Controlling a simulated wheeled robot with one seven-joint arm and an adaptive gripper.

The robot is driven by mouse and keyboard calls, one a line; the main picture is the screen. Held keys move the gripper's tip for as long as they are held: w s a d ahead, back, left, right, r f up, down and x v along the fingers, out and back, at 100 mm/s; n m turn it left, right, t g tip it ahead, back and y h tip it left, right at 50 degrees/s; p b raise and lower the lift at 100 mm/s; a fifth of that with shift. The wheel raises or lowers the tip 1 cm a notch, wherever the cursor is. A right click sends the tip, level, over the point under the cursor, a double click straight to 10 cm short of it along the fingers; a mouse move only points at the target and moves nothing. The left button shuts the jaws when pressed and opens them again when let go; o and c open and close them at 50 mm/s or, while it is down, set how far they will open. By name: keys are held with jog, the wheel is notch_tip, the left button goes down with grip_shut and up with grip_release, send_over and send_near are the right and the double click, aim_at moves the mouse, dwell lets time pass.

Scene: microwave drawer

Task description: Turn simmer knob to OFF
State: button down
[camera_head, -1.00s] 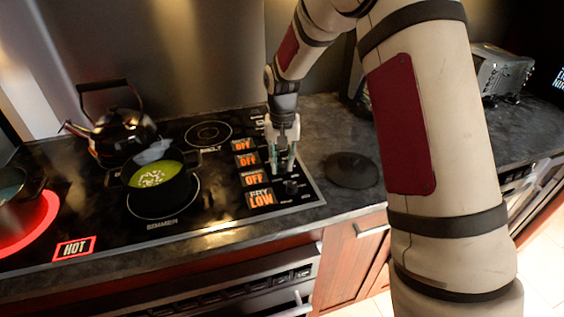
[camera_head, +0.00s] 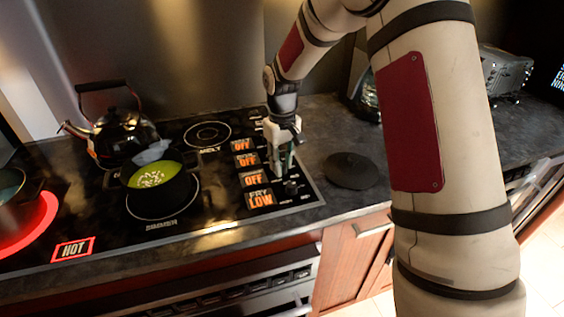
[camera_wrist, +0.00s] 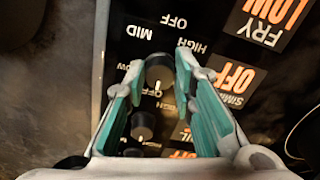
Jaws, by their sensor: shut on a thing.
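The simmer knob (camera_wrist: 160,72) is a dark round knob between my fingertips in the wrist view. My gripper (camera_head: 281,172) points down over the knob column at the right of the cooktop (camera_head: 225,225). In the wrist view my gripper's (camera_wrist: 158,76) teal-padded fingers stand on both sides of this knob, shut on it. The simmer display (camera_wrist: 237,80) beside it reads OFF in orange; in the head view it is the third display down (camera_head: 254,179). My fingers hide the knob in the head view.
The fry knob (camera_head: 291,187) sits just in front of my gripper; its display (camera_head: 259,198) reads LOW. Another knob (camera_wrist: 143,125) lies between my fingers nearer the palm in the wrist view. A green-filled pot (camera_head: 157,188), a kettle (camera_head: 120,132) and a glowing hot burner (camera_head: 38,225) are leftward.

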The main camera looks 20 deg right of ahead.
dwell(0.3)
jog(key=c, duration=1.3)
grip_release()
jog(key=shift+c, duration=0.2)
jog(key=shift+r, duration=0.1)
notch_tip(320, 180, up, 12)
